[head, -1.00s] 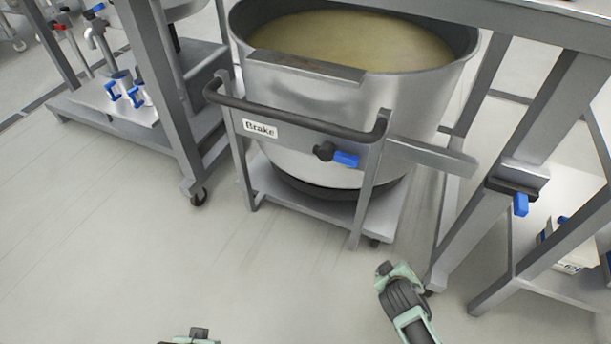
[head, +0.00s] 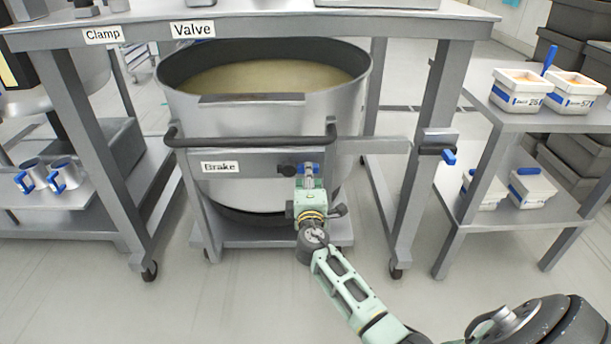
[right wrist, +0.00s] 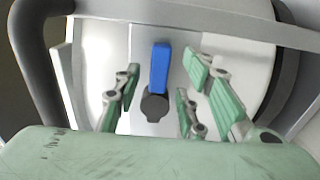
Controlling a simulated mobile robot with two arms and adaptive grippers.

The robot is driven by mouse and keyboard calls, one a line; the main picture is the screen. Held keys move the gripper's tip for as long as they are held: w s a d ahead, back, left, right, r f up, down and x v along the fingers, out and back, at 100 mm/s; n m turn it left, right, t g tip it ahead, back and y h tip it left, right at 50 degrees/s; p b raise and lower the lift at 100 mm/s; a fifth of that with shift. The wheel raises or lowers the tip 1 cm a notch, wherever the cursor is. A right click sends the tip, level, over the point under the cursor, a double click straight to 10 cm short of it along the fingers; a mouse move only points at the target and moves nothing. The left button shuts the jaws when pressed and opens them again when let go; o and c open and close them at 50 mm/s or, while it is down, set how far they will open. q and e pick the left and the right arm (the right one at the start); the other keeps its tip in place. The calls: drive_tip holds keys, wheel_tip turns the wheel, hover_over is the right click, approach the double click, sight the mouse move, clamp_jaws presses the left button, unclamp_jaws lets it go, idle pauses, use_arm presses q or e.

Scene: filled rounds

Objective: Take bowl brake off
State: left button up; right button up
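The bowl (head: 185,120) is a large steel vessel of yellowish liquid on a wheeled trolley under the table. A label marked Brake (head: 220,167) is on the trolley's front plate. To its right is the brake lever, with a dark hub (head: 287,169) and a blue handle. In the right wrist view the blue handle (right wrist: 160,68) points up from its hub, between the open fingers of my right gripper (right wrist: 160,90), with gaps on both sides. In the head view my right gripper (head: 309,180) is in front of the lever and partly hides it. My left gripper is out of view.
A dark push bar (head: 250,142) runs across the trolley front above the lever. The table (head: 300,22) with Clamp and Valve labels stands over the bowl. Another blue-handled lever (head: 449,157) is on the right table leg. A shelf with white tubs (head: 520,88) stands right. Floor in front is clear.

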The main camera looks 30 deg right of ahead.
drive_tip(key=shift+x, duration=1.5)
drive_tip(key=shift+c, duration=0.3)
drive_tip(key=shift+a, duration=0.1)
clamp_jaws()
